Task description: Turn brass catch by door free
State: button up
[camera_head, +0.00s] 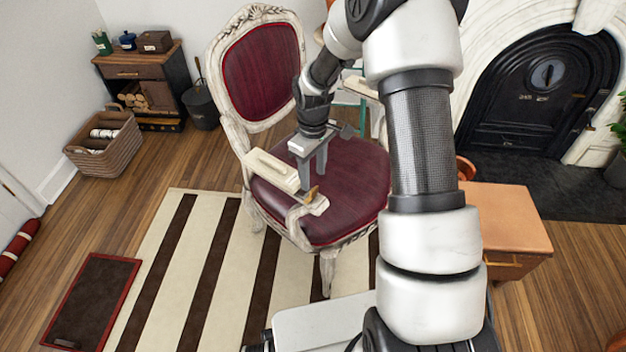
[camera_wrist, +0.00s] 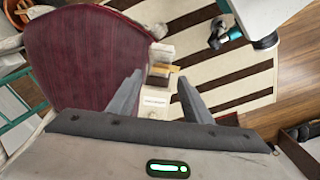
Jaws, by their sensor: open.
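A small brass-coloured piece (camera_head: 312,194) shows just below my gripper at the front of the ornate chair's left armrest. In the wrist view the brass-coloured piece (camera_wrist: 166,69) lies across a small pale block, just beyond and between my fingertips. I cannot tell for sure that it is the catch. My gripper (camera_head: 314,182) points down over the chair and is open, with nothing between its fingers; it also shows in the wrist view (camera_wrist: 159,79). The black arched fireplace door (camera_head: 545,85) stands at the back right, with small brass-coloured details.
The chair's dark red seat (camera_head: 345,190) lies right beside my gripper. A cream block (camera_head: 270,169) lies along the armrest. A wooden side table (camera_head: 505,220) stands at the right. A wicker basket (camera_head: 105,145) and small cabinet stand at the left. The striped rug (camera_head: 210,270) is clear.

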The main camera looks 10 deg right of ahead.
notch_tip(320, 180, up, 13)
jog(key=p, duration=0.2)
dwell(0.4)
jog(key=s+r+m+t, duration=0.25)
jog(key=s+r, duration=0.75)
jog(key=r, duration=0.5)
jog(key=s+r+m+t, duration=0.35)
jog(key=s+m, duration=0.25)
jog(key=s, duration=1)
notch_tip(320, 180, up, 18)
jog(key=p, duration=1.7)
jog(key=shift+w+d, duration=0.25)
jog(key=shift+w, duration=0.05)
